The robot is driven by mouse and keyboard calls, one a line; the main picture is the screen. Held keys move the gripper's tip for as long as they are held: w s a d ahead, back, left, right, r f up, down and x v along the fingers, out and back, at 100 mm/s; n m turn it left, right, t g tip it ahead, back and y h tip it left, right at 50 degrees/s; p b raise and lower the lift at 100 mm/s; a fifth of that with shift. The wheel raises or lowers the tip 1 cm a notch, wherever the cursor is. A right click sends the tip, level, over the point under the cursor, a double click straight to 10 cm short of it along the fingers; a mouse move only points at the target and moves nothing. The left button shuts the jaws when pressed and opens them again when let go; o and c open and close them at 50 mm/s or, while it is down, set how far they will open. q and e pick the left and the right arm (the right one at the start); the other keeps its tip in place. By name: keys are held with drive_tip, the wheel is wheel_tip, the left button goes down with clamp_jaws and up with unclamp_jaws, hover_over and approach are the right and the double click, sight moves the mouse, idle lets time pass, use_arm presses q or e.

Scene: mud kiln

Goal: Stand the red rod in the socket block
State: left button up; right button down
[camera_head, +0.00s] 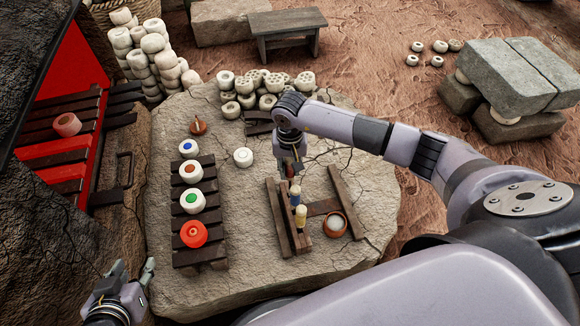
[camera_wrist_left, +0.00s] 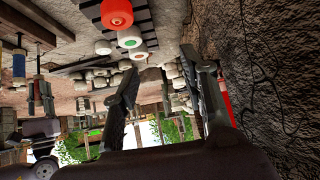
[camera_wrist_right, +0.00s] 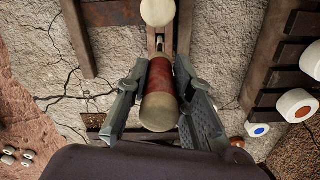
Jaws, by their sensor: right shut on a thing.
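My right gripper (camera_head: 290,172) is shut on the red rod, above the far part of the dark wooden socket block (camera_head: 279,219). In the right wrist view the red rod (camera_wrist_right: 160,80) lies between the fingers (camera_wrist_right: 158,95), its pale end towards the camera. Whether its lower end is in a hole is hidden. A blue rod (camera_head: 294,197) and a yellow rod (camera_head: 301,218) with pale tops stand upright in a row nearer to me. My left gripper (camera_head: 132,278) is open and empty at the slab's lower left; its spread fingers show in the left wrist view (camera_wrist_left: 168,78).
A slatted rack (camera_head: 207,208) left of the block holds white pieces with coloured centres and a red one (camera_head: 194,234). White pieces (camera_head: 268,84) are piled behind. The slab's front left is clear.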

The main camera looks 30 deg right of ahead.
use_arm(q)
drive_tip(key=shift+w+d+r, duration=0.15)
drive_tip(key=shift+w+r, duration=0.1)
drive_tip(key=shift+w, duration=0.1)
use_arm(e)
drive_tip(key=shift+f, duration=0.1)
use_arm(q)
drive_tip(key=shift+w+d+r+t, duration=0.2)
drive_tip(key=shift+w+r+t, duration=0.2)
drive_tip(key=shift+t, duration=0.2)
use_arm(e)
drive_tip(key=shift+f, duration=0.15)
drive_tip(key=shift+f+b, duration=0.35)
drive_tip(key=shift+b, duration=0.2)
drive_tip(key=shift+f, duration=0.3)
use_arm(q)
drive_tip(key=w+d+r+t+h, duration=0.1)
drive_tip(key=w+r+t, duration=0.2)
drive_tip(key=r, duration=0.1)
drive_tip(key=shift+w+d+r+b, duration=0.25)
drive_tip(key=shift+w+r+b, duration=0.05)
drive_tip(key=shift+r, duration=0.1)
idle(0.4)
